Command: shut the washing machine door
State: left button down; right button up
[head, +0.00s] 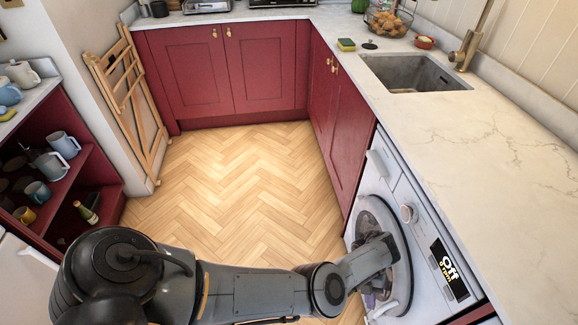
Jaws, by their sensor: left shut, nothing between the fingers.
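The white washing machine (415,240) stands under the counter at the lower right. The arm hides part of the door, and I cannot tell whether the door sits flush. My right gripper is not in view.
The marble counter (470,150) overhangs the machine. Red cabinets (340,120) adjoin it. The wood floor (235,190) is clear; a folded wooden rack (130,100) leans at left.

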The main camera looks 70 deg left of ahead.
pick_arm(q)
jog(key=s+a+r+p, duration=0.2)
jog(key=a+r+p, duration=0.5)
jog(key=a+r, duration=0.1)
jog(key=shift+v, duration=0.85)
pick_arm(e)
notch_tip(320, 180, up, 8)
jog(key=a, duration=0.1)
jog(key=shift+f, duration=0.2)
pick_arm(q)
jog(key=shift+s+d, duration=0.1)
jog(key=shift+s, duration=0.15)
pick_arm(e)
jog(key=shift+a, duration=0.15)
